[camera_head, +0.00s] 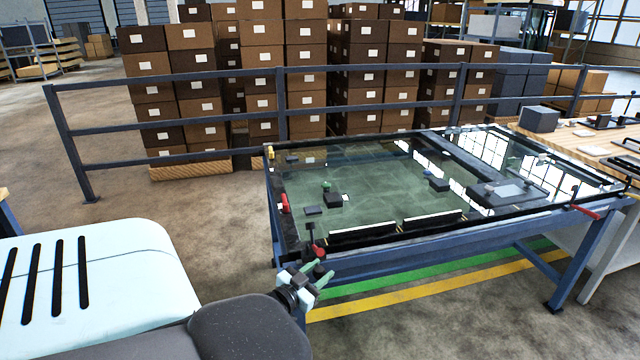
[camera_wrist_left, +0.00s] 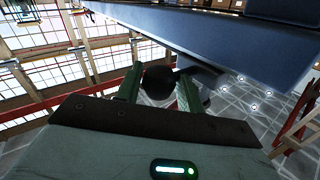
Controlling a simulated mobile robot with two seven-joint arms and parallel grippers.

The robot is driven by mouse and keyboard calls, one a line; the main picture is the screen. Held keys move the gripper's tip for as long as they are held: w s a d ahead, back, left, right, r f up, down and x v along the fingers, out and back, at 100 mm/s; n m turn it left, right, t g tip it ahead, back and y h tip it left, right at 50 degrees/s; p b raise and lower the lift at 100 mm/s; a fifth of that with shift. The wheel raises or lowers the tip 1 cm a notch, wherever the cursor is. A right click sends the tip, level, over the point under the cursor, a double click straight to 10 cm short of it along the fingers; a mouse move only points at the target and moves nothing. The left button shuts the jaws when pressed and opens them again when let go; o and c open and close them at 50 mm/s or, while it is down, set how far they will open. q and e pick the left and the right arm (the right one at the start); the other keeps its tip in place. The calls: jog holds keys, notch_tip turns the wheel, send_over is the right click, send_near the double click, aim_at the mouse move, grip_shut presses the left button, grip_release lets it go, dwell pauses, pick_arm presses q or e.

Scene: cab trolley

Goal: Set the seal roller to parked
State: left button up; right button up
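The glass-topped table (camera_head: 290,245) with a dark frame and blue legs stands right of centre. At its front-left corner, a dark lever (camera_head: 311,231) and a red knob (camera_head: 319,252) stand up close together. I cannot tell for sure which part is the seal roller. My left gripper (camera_head: 318,273) is just in front of and below that corner, its green fingers pointing at it. In the left wrist view a round black knob (camera_wrist_left: 158,84) sits between the two fingertips, with little gap on either side. Whether they press on it is unclear. My right gripper is out of view.
On the table are small dark blocks (camera_head: 333,200) and a red-handled part (camera_head: 284,203) at the left edge. A red lever (camera_head: 586,211) is at the right front. A blue railing (camera_head: 180,131) and stacked boxes (camera_head: 262,55) stand behind.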

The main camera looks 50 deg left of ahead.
pick_arm(q)
jog(key=shift+o, duration=1.4)
jog(key=shift+s, duration=0.25)
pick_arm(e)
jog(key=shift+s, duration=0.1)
pick_arm(q)
jog(key=s+d, duration=0.1)
jog(key=s, duration=0.6)
jog(key=shift+s+d, duration=0.25)
jog(key=shift+s, duration=0.05)
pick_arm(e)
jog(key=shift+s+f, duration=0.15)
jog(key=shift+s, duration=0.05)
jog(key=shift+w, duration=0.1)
